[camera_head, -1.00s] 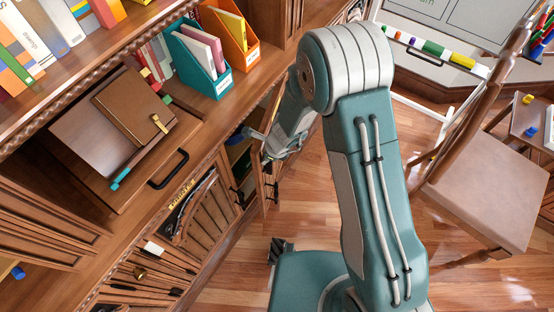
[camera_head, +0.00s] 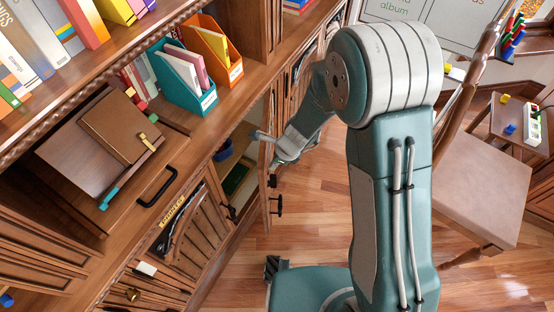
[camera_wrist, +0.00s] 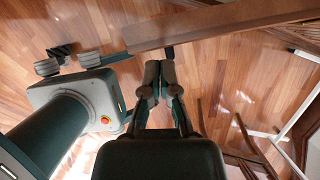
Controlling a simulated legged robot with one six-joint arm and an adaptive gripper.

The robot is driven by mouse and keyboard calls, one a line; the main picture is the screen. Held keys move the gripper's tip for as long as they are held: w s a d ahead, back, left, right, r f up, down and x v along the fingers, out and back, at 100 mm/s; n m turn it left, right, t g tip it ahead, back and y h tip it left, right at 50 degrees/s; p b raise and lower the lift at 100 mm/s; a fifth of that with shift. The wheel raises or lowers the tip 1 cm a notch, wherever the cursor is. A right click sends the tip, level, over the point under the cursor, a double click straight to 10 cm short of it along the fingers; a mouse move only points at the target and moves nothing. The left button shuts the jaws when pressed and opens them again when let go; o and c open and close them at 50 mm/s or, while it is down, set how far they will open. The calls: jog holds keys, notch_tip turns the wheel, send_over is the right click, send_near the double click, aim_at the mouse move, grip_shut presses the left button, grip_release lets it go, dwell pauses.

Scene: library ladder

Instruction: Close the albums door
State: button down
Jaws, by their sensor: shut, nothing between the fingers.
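An open cabinet door (camera_head: 266,172) stands out from the lower shelf unit in the head view, seen nearly edge-on, with a dark handle (camera_head: 277,205). I cannot read a label on it. In the wrist view a wooden door (camera_wrist: 225,31) crosses the top, with a small dark handle (camera_wrist: 170,52) below its edge. My gripper (camera_wrist: 159,66) is shut and empty, its tips just below that door and close to the handle; I cannot tell whether they touch. In the head view my wrist is beside the open door, and the fingertips are not clear.
The open compartment holds a blue container (camera_head: 222,150) and a green item (camera_head: 237,178). A closed slatted door (camera_head: 192,235) with a yellow label stands to its left. A chair (camera_head: 470,185) stands at the right.

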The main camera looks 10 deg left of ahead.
jog(key=s+d+r+n, duration=0.1)
jog(key=d+r+n, duration=0.15)
jog(key=d, duration=0.55)
send_near(271, 179)
notch_tip(271, 179, down, 5)
jog(key=s, duration=0.2)
jog(key=shift+w+a+m+g, duration=0.1)
jog(key=shift+a+m+g, duration=0.25)
jog(key=shift+a, duration=1.2)
jog(key=shift+a, duration=0.1)
jog(key=a+m+t, duration=0.1)
jog(key=a+m, duration=0.1)
jog(key=a, duration=0.6)
jog(key=shift+a+m, duration=0.3)
jog(key=shift+d, duration=0.15)
